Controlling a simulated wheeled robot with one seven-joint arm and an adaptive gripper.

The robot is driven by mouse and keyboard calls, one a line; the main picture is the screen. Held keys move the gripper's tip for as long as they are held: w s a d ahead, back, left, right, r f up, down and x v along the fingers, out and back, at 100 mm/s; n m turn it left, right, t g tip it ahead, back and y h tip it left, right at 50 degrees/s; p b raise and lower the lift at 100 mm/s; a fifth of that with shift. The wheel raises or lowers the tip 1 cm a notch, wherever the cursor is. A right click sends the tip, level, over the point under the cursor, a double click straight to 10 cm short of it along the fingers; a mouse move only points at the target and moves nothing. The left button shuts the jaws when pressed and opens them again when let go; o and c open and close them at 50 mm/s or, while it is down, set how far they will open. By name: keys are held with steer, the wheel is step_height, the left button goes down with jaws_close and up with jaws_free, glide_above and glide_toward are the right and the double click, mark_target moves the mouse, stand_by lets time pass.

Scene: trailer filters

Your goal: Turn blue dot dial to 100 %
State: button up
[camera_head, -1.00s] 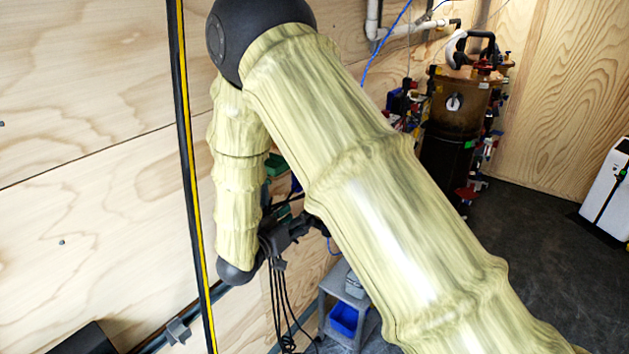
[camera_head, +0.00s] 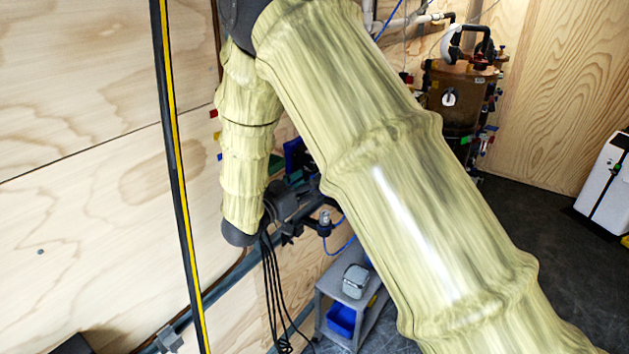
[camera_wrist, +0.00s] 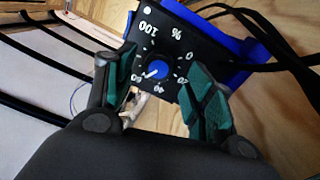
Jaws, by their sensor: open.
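In the wrist view, a black dial panel (camera_wrist: 195,45) in a blue housing (camera_wrist: 258,52) carries a white scale marked from 0 to 100 %. At its middle is a knob with a blue dot (camera_wrist: 158,69). Its white pointer points to the lower left of the picture, between the 40 and 60 marks. My gripper (camera_wrist: 161,68) is open, its green-padded fingers on either side of the knob. I cannot tell whether they touch it. In the head view, my gripper (camera_head: 292,192) is partly hidden by my arm, near a blue housing (camera_head: 293,157) on the wall.
Black cables (camera_wrist: 280,40) leave the panel to the right in the wrist view. In the head view, a grey cart (camera_head: 358,305) with a blue bin stands below. A black-and-yellow strip (camera_head: 177,170) runs upright at left. A brown tank (camera_head: 453,110) stands behind.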

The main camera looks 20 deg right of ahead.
steer(key=shift+w+d, duration=0.4)
steer(key=shift+d, duration=0.2)
steer(key=shift+d, duration=0.1)
steer(key=shift+c, duration=0.2)
steer(key=c, duration=1)
